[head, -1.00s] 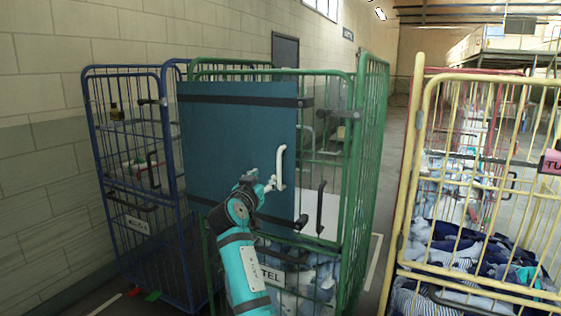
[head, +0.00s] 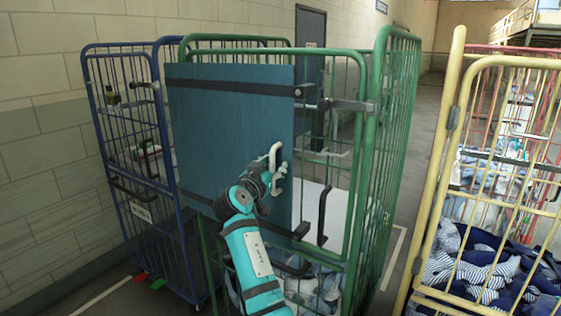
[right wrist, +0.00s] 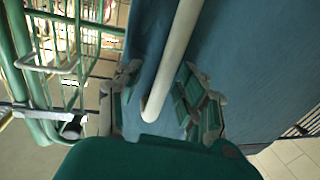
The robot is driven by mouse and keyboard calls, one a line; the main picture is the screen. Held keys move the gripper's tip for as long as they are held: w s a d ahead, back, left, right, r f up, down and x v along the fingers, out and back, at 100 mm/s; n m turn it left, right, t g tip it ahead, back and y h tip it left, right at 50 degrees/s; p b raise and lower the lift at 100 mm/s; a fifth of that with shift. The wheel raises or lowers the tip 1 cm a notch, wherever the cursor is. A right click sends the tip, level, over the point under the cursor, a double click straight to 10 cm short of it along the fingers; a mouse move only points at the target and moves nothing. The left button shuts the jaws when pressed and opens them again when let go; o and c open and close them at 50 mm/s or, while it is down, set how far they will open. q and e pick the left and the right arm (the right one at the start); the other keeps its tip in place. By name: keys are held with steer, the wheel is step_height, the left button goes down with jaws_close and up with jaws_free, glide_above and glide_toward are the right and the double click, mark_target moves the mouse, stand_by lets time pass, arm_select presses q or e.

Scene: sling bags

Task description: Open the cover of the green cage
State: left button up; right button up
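The green cage (head: 370,150) stands in the middle of the head view. Its cover (head: 220,130) is a flat blue-teal panel with black straps at top and bottom. The cover stands out from the cage's right front post, with a gap between. A white handle (head: 274,150) is near the cover's right edge. My right gripper (head: 272,182) is at the handle's lower part. In the right wrist view, the white handle (right wrist: 172,60) runs between my gripper's spread fingers (right wrist: 160,100), with space on both sides. My left gripper is not in view.
A blue cage (head: 125,130) stands close on the left, by the wall. A yellow cage (head: 445,150) with striped bags (head: 480,265) is on the right. Bare floor (head: 412,190) lies between the green and yellow cages. Bags fill the green cage's bottom.

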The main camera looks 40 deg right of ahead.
steer(key=shift+a+r, duration=0.15)
steer(key=shift+a, duration=0.1)
steer(key=shift+c, duration=0.2)
jaws_close()
stand_by(0.3)
